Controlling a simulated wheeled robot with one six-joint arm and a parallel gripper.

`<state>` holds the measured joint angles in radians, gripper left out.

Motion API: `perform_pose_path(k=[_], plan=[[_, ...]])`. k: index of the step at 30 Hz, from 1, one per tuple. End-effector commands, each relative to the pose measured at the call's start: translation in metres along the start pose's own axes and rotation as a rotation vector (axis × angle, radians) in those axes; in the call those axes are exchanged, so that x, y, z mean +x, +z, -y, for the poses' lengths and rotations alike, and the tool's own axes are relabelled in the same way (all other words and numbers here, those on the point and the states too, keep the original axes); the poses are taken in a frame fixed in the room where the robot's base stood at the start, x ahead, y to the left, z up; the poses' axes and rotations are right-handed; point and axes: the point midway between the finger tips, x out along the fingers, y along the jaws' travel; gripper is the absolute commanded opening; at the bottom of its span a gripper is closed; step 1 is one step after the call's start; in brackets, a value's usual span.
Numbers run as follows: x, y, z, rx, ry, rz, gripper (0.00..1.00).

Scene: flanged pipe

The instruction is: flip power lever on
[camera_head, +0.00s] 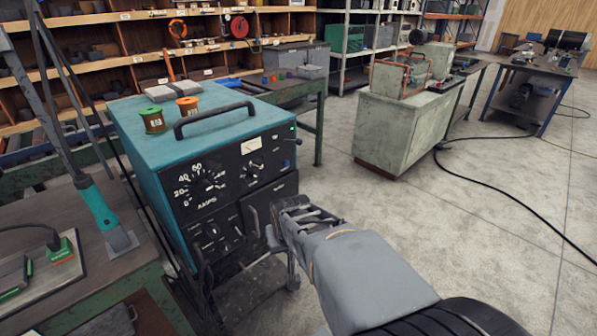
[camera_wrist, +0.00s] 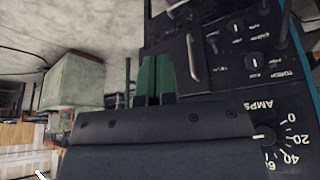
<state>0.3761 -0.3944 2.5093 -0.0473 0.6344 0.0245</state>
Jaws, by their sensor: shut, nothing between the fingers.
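The teal power unit (camera_head: 180,115) stands left of centre in the head view, with its black front panel facing my arm. My gripper (camera_head: 284,215) is in front of the lower right of the panel; contact cannot be told. In the wrist view its green fingers (camera_wrist: 157,78) are together and empty, left of a pale handle (camera_wrist: 193,58). The AMPS dial (camera_wrist: 264,135) is to their lower right.
A black carry handle (camera_head: 214,118) and two spools (camera_head: 152,120) are on top of the unit. A workbench (camera_head: 75,270) with a cable stands at the left. A grey-green cabinet (camera_head: 405,125) stands behind at the right. The floor (camera_head: 450,230) between is mostly clear.

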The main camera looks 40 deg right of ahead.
Motion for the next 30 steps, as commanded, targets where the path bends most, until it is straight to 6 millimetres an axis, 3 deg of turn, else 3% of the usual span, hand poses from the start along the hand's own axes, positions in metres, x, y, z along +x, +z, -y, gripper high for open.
perform_pose_path(k=[1, 3, 6, 10, 14, 21, 25, 30], plan=[[0.046, 0.001, -0.019, 0.064, 0.030, -0.067, 0.00], [0.073, -0.013, -0.041, 0.129, 0.062, -0.188, 0.00], [0.100, -0.032, -0.071, 0.204, 0.099, -0.383, 0.00], [0.113, -0.056, -0.101, 0.271, 0.121, -0.658, 0.00], [0.101, -0.080, -0.116, 0.298, 0.105, -0.937, 0.00], [0.038, -0.110, -0.107, 0.277, -0.012, -1.374, 0.00], [0.012, -0.113, -0.101, 0.264, -0.070, -1.523, 0.00], [-0.005, -0.116, -0.097, 0.260, -0.113, -1.617, 0.00]])
